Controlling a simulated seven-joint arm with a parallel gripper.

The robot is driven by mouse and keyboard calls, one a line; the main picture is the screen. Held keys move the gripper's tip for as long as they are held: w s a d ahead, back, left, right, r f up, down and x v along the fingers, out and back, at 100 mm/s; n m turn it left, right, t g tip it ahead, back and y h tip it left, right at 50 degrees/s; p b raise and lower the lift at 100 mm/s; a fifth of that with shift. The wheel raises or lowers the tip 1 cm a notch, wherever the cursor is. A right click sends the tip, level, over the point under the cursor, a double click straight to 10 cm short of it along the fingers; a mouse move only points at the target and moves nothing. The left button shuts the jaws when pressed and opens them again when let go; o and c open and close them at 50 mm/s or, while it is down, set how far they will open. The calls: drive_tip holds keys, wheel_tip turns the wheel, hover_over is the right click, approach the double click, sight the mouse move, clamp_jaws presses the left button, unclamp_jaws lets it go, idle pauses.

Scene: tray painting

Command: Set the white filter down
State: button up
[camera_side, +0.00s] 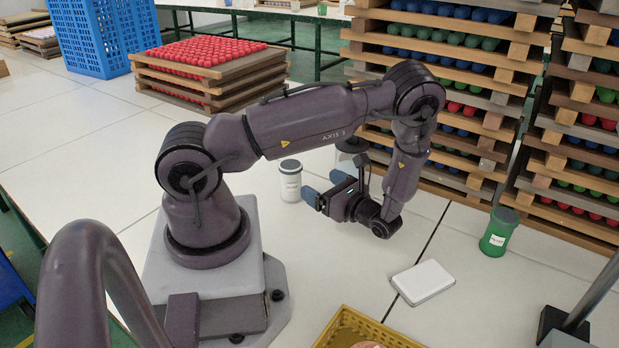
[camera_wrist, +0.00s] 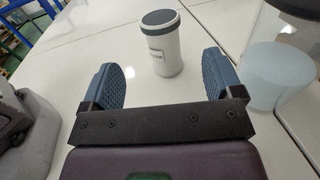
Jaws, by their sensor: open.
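The white filter (camera_side: 290,186), a white canister with a dark grey lid and a small label, stands upright on the white table. In the wrist view the filter (camera_wrist: 162,52) is ahead of my fingers, centred in the gap between them. My gripper (camera_side: 322,186) is low above the table, to the right of the filter and pointing at it. In the wrist view my gripper (camera_wrist: 160,72) has its blue ribbed fingers wide apart, with nothing between them. The fingers do not appear to touch the filter.
A pale translucent cup (camera_wrist: 276,78) stands right of my fingers. A flat white box (camera_side: 422,281), a green canister (camera_side: 497,232) and a yellow basket (camera_side: 338,325) are at the right and front. Stacked trays (camera_side: 470,100) of coloured balls rise behind. Table left of the filter is clear.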

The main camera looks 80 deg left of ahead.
drive_tip(key=shift+w+d+r, duration=0.1)
drive_tip(key=shift+w+d, duration=0.1)
drive_tip(key=shift+d, duration=0.1)
drive_tip(key=s+d+r+n+t+h, duration=0.1)
drive_tip(key=d+r+n+t+h, duration=0.4)
drive_tip(key=d+r, duration=0.5)
drive_tip(key=s+d+r+n+t+h, duration=0.2)
drive_tip(key=d+r+n+t+h, duration=0.4)
drive_tip(key=r, duration=1.2)
drive_tip(key=d+t+h, duration=0.4)
drive_tip(key=shift+s+d+t, duration=0.15)
drive_tip(key=shift+d+t, duration=0.1)
drive_tip(key=shift+t, duration=0.05)
